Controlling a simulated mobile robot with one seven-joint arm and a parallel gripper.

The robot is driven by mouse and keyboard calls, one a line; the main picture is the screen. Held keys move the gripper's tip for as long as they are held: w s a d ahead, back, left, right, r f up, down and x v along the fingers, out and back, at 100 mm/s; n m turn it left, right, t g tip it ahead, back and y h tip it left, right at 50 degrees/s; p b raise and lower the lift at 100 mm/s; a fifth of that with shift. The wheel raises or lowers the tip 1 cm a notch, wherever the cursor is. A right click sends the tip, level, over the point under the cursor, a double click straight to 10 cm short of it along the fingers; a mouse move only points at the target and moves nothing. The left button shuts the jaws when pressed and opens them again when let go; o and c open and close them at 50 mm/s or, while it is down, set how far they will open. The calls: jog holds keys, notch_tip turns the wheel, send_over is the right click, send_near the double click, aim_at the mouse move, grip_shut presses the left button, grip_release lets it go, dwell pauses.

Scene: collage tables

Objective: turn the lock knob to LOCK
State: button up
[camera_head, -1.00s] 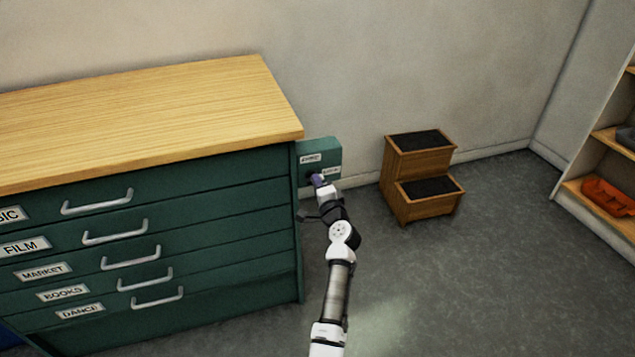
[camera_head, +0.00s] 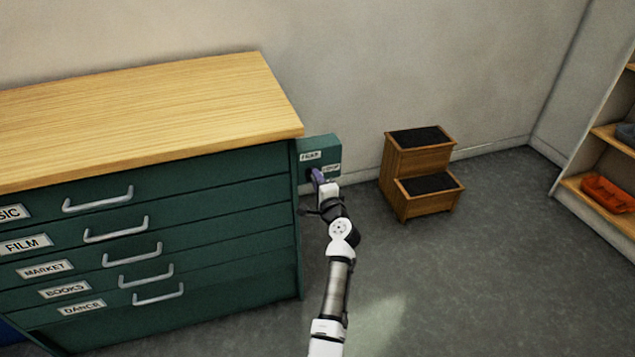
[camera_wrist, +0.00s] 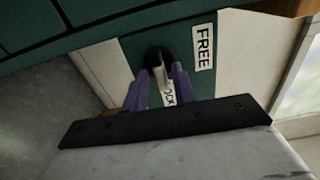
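The lock knob (camera_wrist: 154,56) is black and sits on a green lock box (camera_head: 325,152) fixed at the right end of the green drawer cabinet. A pale strip on the knob runs toward the LOCK label (camera_wrist: 169,97), which is partly hidden between my fingers. The FREE label (camera_wrist: 204,47) is clear in the wrist view and also shows in the head view (camera_head: 310,155). My gripper (camera_wrist: 164,72) has its purple fingers on both sides of the knob, close against it. My gripper (camera_head: 318,177) hides the knob in the head view.
The cabinet (camera_head: 150,225) with its wooden top and labelled drawers stands left of my arm. A wooden step stool (camera_head: 421,180) stands on the floor to the right. A shelf (camera_head: 590,190) holding an orange bin (camera_head: 607,194) is at the far right. The floor between is clear.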

jog(key=shift+o, duration=0.5)
jog(key=b+v, duration=0.1)
jog(key=v, duration=1.3)
